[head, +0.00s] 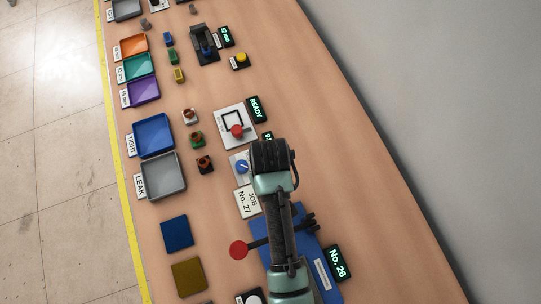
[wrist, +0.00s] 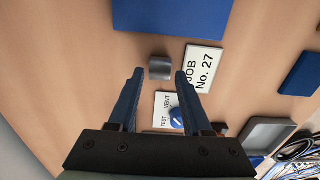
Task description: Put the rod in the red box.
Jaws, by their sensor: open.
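A short dark grey metal cylinder (wrist: 160,68), possibly the rod, is on the wooden bench in the wrist view. My gripper (wrist: 159,74) is open, its two blue fingers pointing towards the cylinder, with one fingertip on either side of it in the picture. I cannot tell whether the fingertips are level with it or above it. In the head view my arm hides the fingers and that cylinder. I cannot make out a box that is clearly red; an orange tray (head: 133,46) stands at the upper left in the head view.
A blue machine (wrist: 172,14) with a red-knobbed lever (head: 238,251) is close by. A JOB No. 27 card (wrist: 203,69) and a TEST/VENT knob panel (wrist: 165,108) are beside the cylinder. A blue tray (head: 153,134) and a grey tray (head: 163,176) line the left edge.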

